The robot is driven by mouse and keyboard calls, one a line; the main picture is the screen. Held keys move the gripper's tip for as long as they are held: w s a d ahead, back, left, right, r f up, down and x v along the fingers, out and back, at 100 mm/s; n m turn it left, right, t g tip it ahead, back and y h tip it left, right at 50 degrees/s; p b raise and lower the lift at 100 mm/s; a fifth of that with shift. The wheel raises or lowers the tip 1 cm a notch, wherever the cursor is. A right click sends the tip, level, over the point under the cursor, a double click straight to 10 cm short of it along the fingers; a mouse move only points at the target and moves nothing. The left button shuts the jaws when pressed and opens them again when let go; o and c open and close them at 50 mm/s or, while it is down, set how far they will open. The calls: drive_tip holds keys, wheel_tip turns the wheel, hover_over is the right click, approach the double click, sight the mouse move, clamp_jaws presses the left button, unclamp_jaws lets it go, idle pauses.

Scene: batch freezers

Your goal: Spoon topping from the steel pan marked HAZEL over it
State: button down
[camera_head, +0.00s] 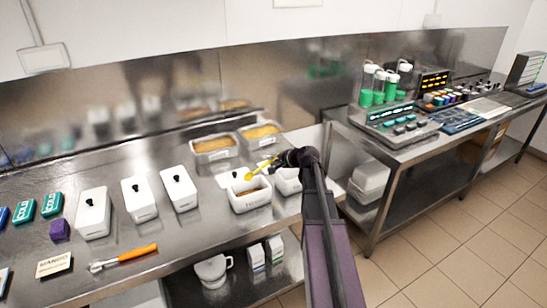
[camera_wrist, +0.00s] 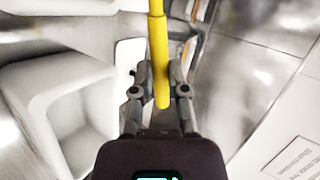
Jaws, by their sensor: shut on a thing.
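My gripper (camera_head: 281,161) is shut on the handle of a yellow spoon (camera_head: 262,168). The spoon points left and down, and its bowl end is above or near the back rim of an open white tub (camera_head: 252,206) with brown content. In the wrist view the yellow handle (camera_wrist: 158,45) runs between both fingers (camera_wrist: 160,80). Two steel pans with tan and yellow topping, a left pan (camera_head: 215,157) and a right pan (camera_head: 262,144), stand behind the tub. Their labels are too small to read, so I cannot tell which is HAZEL. I cannot tell whether the spoon carries topping.
Lidded white tubs (camera_head: 139,200) stand left on the steel bench. An orange-handled tool (camera_head: 137,254) and a MANGO card (camera_head: 54,265) lie at the front. Another white tub (camera_head: 289,184) is right of the open one, partly behind my arm. A second bench (camera_head: 400,150) stands right.

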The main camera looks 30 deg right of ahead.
drive_tip(key=shift+w+a+r+n+g+h+p, duration=0.1)
drive_tip(key=shift+w+r+g+h+p, duration=0.25)
drive_tip(key=shift+g+p, duration=0.7)
drive_tip(key=shift+w+a+r+n+g+h+p, duration=0.15)
drive_tip(key=shift+g+h+p, duration=0.45)
drive_tip(key=shift+p, duration=0.9)
drive_tip(key=shift+w+a+r+n+g+h+p, duration=0.15)
drive_tip(key=shift+r+g+h+p, duration=0.2)
drive_tip(key=shift+g+p, duration=0.75)
drive_tip(key=shift+w+a+r+g+h+p, duration=0.15)
drive_tip(key=shift+r+g+h+p, duration=0.3)
drive_tip(key=shift+g+p, duration=0.45)
drive_tip(key=shift+w+r+g+h+p, duration=0.3)
drive_tip(key=shift+g+h+p, duration=0.2)
drive_tip(key=shift+g+p, duration=0.35)
drive_tip(key=shift+w+a+r+g+h+p, duration=0.15)
drive_tip(key=shift+r+g+h+p, duration=0.3)
drive_tip(key=shift+g+p, duration=0.4)
drive_tip(key=shift+f, duration=0.1)
